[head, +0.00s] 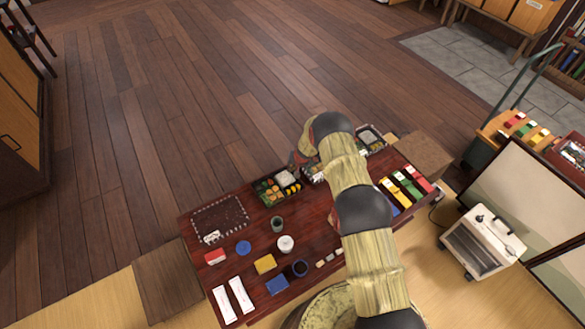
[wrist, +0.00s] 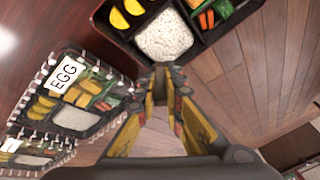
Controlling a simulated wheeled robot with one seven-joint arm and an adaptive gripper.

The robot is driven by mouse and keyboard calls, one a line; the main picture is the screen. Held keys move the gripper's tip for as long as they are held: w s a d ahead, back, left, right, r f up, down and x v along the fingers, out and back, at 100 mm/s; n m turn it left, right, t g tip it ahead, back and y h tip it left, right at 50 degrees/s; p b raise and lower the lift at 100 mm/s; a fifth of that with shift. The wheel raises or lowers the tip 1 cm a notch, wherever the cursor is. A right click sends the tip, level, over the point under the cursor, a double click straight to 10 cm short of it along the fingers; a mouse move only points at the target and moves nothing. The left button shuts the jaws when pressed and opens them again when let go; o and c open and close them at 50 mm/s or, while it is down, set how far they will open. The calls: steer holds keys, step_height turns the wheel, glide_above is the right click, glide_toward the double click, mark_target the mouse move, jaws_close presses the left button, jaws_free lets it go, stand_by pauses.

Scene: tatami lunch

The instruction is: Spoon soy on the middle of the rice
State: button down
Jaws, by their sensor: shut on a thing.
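The rice (wrist: 165,35) is a white block in the middle compartment of an open black lunch box at the top of the wrist view. The same rice shows in the head view (head: 287,177), at the box's upper right. No dark soy patch shows on it. My gripper (wrist: 164,76) has its fingertips close together just below the box's near edge in the picture. It is shut on a thin thing, probably the spoon, mostly hidden between the tips.
A clear-lidded box tagged EGG (wrist: 65,78) lies left of my gripper in the wrist view. Wooden floor lies beyond the table.

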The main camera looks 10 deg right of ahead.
steer(key=shift+f+b, duration=0.4)
steer(key=shift+b, duration=0.05)
stand_by(0.3)
steer(key=shift+a, duration=0.1)
steer(key=shift+s+a+b, duration=0.25)
steer(key=shift+a, duration=0.25)
steer(key=shift+s+a+b, duration=0.2)
steer(key=shift+a, duration=0.25)
steer(key=shift+a, duration=0.1)
steer(key=shift+s+a+b, duration=0.3)
steer(key=shift+a+b, duration=0.25)
steer(key=shift+a, duration=0.35)
steer(key=shift+a, duration=0.15)
steer(key=shift+s+a+b, duration=0.25)
steer(key=shift+a, duration=0.2)
steer(key=shift+s+a+b, duration=0.2)
steer(key=shift+a+b, duration=0.05)
steer(key=shift+a, duration=0.2)
steer(key=shift+b, duration=0.3)
steer(key=shift+s+d, duration=0.15)
steer(key=shift+s, duration=0.2)
